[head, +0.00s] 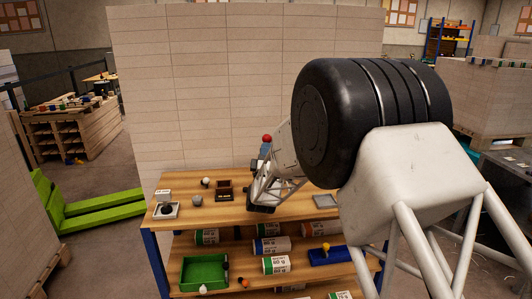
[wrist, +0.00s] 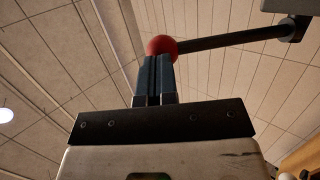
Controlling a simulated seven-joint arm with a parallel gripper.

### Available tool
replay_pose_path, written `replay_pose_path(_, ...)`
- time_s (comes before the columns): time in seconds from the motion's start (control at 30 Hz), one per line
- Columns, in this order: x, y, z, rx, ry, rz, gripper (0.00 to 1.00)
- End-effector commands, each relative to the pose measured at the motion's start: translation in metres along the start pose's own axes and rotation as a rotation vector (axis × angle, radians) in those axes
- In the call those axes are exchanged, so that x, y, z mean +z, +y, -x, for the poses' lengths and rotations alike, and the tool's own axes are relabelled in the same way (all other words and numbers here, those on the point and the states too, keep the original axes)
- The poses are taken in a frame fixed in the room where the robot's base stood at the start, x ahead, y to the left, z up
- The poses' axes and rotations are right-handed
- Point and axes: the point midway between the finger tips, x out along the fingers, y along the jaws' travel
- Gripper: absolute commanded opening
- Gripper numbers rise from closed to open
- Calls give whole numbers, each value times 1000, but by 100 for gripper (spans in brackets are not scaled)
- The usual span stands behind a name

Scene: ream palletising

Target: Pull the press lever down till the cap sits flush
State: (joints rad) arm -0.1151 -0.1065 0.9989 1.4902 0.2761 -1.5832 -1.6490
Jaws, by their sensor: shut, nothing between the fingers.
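The press lever shows in the wrist view as a dark rod (wrist: 232,38) running from a dark block (wrist: 294,28) at the upper right to a red ball knob (wrist: 161,43). My gripper (wrist: 157,60) has its two blue fingers shut side by side, with their tips at the lower side of the knob. Whether they touch it I cannot tell for sure. In the head view the red knob (head: 267,138) shows just above the blue fingers of my gripper (head: 265,149), over the back of the bench. My arm hides most of the press, and I cannot make out the cap.
A tall pale stack stands behind.

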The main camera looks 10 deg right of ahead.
Motion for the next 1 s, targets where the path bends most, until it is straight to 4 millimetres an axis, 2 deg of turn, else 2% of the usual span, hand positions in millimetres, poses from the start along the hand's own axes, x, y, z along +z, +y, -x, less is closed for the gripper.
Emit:
replay_pose_path(0.27,0,0,3,0,0,0,0)
replay_pose_path(0.47,0,2,16,0,1,0,0)
replay_pose_path(0.67,-1,4,44,-1,1,0,0)
replay_pose_path(1.0,0,9,101,-1,1,0,0)
